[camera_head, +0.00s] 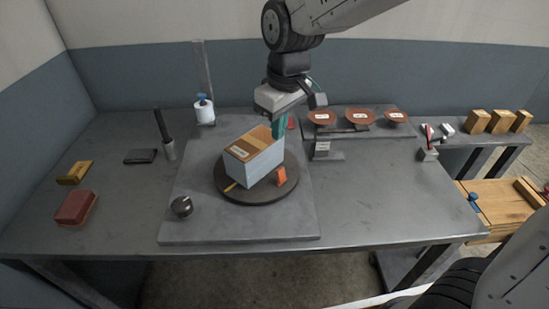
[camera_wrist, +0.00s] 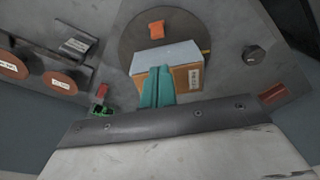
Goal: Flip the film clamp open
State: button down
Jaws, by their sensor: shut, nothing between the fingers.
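My gripper (camera_head: 279,127) has teal fingers, shut and empty, pointing down at the far right side of the box. In the wrist view the closed fingers (camera_wrist: 157,84) overlap the box; I cannot tell if they touch it. The pale blue box with a brown top (camera_head: 256,163) sits on a dark round turntable (camera_head: 234,195). An orange tab (camera_head: 281,177), which looks like the film clamp, stands on the turntable in front of the box's right side. It also shows in the wrist view (camera_wrist: 156,29), beyond the box and apart from my fingers.
A white roll with a blue top (camera_head: 204,110) stands by a post at the back. A dark knob (camera_head: 181,206) is at the front left. Reddish discs (camera_head: 359,117) lie on a rack at the back right. A maroon block (camera_head: 76,207) lies left. The slab's front right is clear.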

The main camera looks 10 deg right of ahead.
aim_at(281, 175)
jog(key=shift+f, duration=0.15)
jog(key=f, duration=0.6)
jog(key=w+f, duration=0.1)
jog(key=f, duration=0.2)
jog(key=shift+a+f, duration=0.35)
jog(key=shift+a, duration=0.05)
